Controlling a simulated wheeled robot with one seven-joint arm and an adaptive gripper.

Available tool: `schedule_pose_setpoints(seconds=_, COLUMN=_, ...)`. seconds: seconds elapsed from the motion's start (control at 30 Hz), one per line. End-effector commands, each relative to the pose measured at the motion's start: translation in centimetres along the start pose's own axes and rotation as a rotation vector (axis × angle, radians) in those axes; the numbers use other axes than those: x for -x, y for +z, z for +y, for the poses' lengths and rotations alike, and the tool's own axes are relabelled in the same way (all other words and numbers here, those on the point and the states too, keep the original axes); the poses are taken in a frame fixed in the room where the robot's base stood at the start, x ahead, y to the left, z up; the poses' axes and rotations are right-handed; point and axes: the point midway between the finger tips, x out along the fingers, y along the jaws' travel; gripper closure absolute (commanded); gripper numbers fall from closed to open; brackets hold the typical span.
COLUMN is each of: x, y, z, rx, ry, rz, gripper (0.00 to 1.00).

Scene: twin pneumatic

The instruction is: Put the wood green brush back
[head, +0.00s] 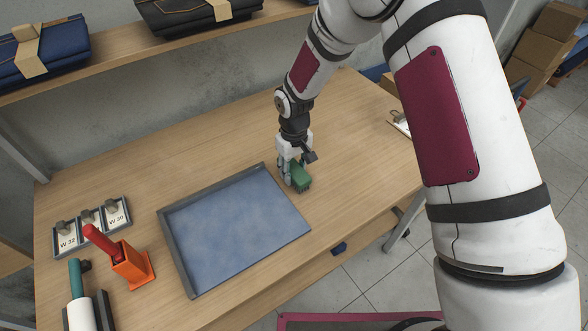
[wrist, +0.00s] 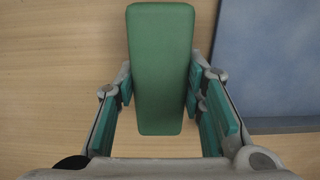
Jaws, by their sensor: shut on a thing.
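The green brush (head: 299,178) is at the right edge of the blue-bottomed tray, over the wooden table. Only its green block shows; no wood part can be made out. My gripper (head: 292,172) points down and is shut on the brush. In the wrist view, the green brush (wrist: 161,70) lies lengthwise between the two teal-padded fingers of my gripper (wrist: 160,100). I cannot tell whether the brush touches the table.
The grey-rimmed tray (head: 174,245) lies left of the brush; its blue bottom shows in the wrist view (wrist: 275,60). An orange holder (head: 131,265) with a red handle, labelled bins (head: 67,240) and a teal-and-white tool (head: 77,300) stand at left. A clipboard (head: 400,122) lies at right. The table behind the tray is clear.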

Motion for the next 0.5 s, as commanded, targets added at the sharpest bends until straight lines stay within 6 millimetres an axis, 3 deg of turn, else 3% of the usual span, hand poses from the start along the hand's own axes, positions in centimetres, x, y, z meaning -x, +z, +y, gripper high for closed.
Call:
schedule_pose_setpoints(seconds=0.37, x=-0.43, y=-0.05, z=0.04, rx=0.0, ry=0.0, rz=0.001, gripper=0.9)
schedule_pose_setpoints(seconds=0.4, x=-0.5, y=-0.05, z=0.03, rx=0.0, ry=0.0, rz=0.001, gripper=0.61)
schedule_pose_setpoints(seconds=0.5, x=-0.44, y=-0.03, z=0.03, rx=0.0, ry=0.0, rz=0.001, gripper=0.44)
